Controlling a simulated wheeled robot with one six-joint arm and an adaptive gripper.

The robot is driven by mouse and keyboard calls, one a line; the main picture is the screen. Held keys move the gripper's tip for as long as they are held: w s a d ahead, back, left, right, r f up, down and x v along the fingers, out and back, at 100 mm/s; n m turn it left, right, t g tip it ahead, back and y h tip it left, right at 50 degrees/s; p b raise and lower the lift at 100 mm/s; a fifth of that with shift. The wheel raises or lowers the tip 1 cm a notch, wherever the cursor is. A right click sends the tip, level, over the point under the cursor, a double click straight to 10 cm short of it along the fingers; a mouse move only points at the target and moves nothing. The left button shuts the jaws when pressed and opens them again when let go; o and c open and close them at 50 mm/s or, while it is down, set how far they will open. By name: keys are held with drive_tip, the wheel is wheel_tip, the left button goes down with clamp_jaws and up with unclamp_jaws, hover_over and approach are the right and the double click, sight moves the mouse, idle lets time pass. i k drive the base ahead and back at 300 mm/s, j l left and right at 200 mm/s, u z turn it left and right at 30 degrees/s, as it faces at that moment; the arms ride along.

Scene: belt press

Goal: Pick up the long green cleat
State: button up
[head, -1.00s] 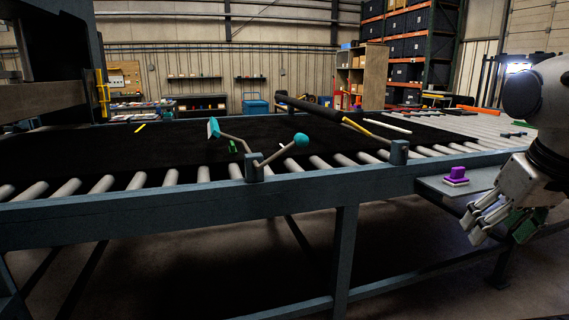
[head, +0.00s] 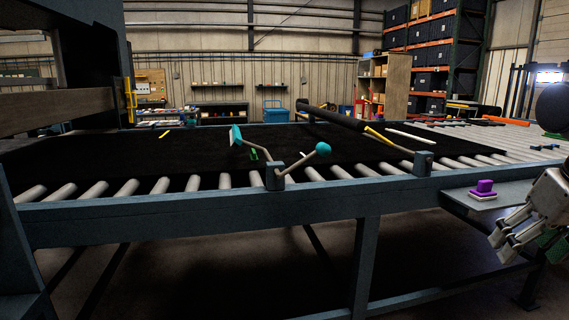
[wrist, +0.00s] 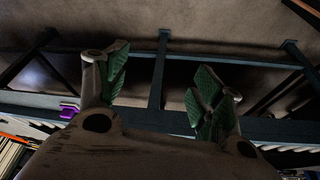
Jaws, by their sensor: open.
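My gripper (head: 522,243) is at the right edge of the head view, in front of the conveyor frame and far from the green piece. In the wrist view my gripper (wrist: 160,78) has its green-padded fingers spread apart with nothing between them. The green piece does not show in the wrist view.
The blue conveyor rail (head: 330,202) runs across the front. A dark roller bar (head: 335,117), a white strip (head: 408,137) and a yellow strip (head: 165,134) lie farther back.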

sight(254, 158)
drive_tip(key=i+l+u, duration=0.2)
drive_tip(key=i, duration=0.35)
drive_tip(key=i+u, duration=0.25)
drive_tip(key=i, duration=0.3)
drive_tip(key=i+j+u, duration=0.1)
drive_tip(key=i+j, duration=0.65)
